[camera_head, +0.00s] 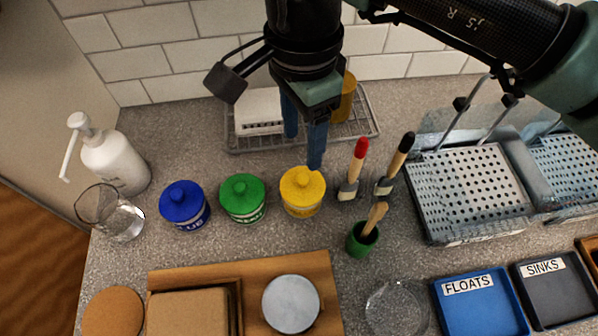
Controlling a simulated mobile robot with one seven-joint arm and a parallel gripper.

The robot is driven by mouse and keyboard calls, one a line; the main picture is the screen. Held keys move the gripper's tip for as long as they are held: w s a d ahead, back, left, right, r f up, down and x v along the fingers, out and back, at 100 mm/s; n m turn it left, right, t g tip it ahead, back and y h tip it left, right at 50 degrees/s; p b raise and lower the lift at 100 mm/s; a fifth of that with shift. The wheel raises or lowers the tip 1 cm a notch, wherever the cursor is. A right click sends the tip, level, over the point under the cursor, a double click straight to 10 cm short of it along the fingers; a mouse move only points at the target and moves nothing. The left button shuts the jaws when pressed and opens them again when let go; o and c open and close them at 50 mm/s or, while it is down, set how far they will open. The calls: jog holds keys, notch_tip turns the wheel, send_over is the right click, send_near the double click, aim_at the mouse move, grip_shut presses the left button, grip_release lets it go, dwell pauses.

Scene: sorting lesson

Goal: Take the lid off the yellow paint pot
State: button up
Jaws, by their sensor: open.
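The yellow paint pot (303,209) stands upright on the grey speckled counter, right of the green pot (243,212) and the blue pot (185,218). Its yellow lid (302,184) with a raised knob is on. My gripper (304,150) points down from the top of the picture, with its blue fingers apart and nothing between them. The fingers appear just behind and above the yellow lid. One fingertip ends near the lid's back edge, and I cannot tell whether it touches.
A wire rack (355,130) with a white block and a yellow cup stands behind. A small green cup (362,243) is in front right. A wooden board (325,290) lies in front. A glass beaker (128,222) stands left.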

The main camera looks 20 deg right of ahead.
aim_at(303, 179)
notch_tip(303, 179, down, 9)
jog(key=shift+f+p, duration=0.1)
jog(key=shift+p, duration=0.6)
jog(key=shift+c, duration=0.2)
grip_shut()
